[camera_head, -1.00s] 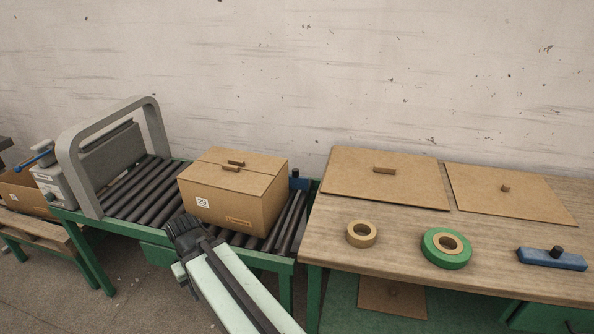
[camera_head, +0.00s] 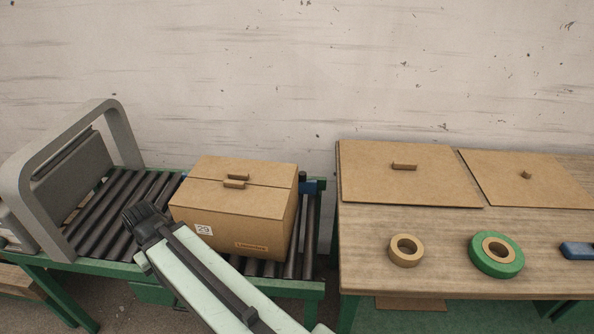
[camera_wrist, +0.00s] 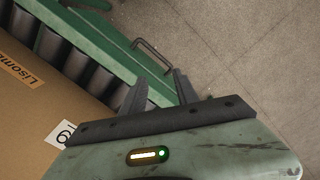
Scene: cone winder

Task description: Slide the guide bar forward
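A blue bar (camera_head: 312,186) with a dark knob shows at the back right of the roller conveyor (camera_head: 107,205), behind a closed cardboard box (camera_head: 242,214). I take it for the guide bar. The box hides most of it; a bit of blue also shows at the box's left. My gripper (camera_head: 137,213) is in front of the box's left side, near the conveyor's front edge, apart from the blue bar. In the wrist view, its two fingers (camera_wrist: 159,88) stand apart with nothing between them, above the green front rail (camera_wrist: 108,45). The box's labelled side lies left of it.
A grey arch (camera_head: 70,165) spans the conveyor at the left. At the right, a wooden table (camera_head: 450,225) carries cardboard sheets, a tan tape roll (camera_head: 406,250), a green tape roll (camera_head: 496,255) and another blue bar (camera_head: 577,250). The wall stands close behind.

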